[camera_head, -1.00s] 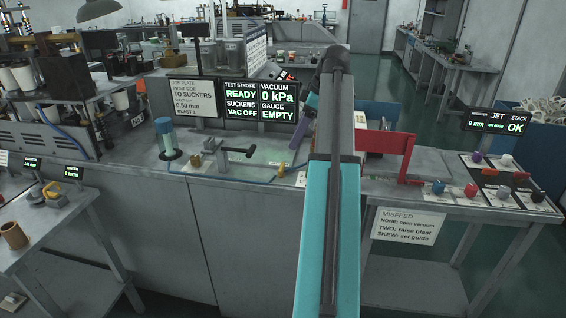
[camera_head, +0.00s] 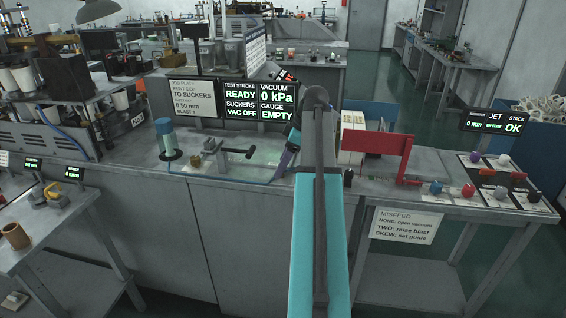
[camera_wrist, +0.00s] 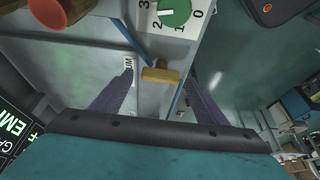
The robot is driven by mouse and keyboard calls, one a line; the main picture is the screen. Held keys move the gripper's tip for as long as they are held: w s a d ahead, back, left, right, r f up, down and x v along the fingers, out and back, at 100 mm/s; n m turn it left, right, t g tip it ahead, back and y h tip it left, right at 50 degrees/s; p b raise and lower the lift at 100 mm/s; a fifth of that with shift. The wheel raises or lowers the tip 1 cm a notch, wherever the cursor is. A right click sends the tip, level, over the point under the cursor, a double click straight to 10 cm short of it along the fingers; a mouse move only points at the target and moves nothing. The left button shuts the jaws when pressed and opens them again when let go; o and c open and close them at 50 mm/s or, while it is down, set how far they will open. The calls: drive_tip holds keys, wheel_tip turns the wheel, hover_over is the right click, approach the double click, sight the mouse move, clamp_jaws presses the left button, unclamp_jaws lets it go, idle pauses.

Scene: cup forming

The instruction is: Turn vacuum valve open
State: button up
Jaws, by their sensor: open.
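A yellow handle (camera_wrist: 160,75), which looks like the vacuum valve, stands on the grey bench top in the wrist view, with a thin blue line beside it. My gripper (camera_wrist: 161,72) is open, with one purple finger on each side of the handle and gaps showing between; I cannot tell the height difference. In the head view my gripper (camera_head: 287,155) is low over the bench, and my arm and fingers hide the handle. The display (camera_head: 276,98) reads vacuum 0 kPa, suckers VAC OFF, gauge EMPTY.
A green dial (camera_wrist: 175,12) numbered 0 to 3 and a red knob (camera_wrist: 50,9) lie beyond the handle. A red bracket (camera_head: 377,141) stands to the right.

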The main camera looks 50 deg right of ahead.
drive_tip(key=shift+w+f, duration=0.1)
drive_tip(key=shift+f, duration=0.15)
drive_tip(key=c, duration=1.1)
drive_tip(key=shift+o, duration=0.2)
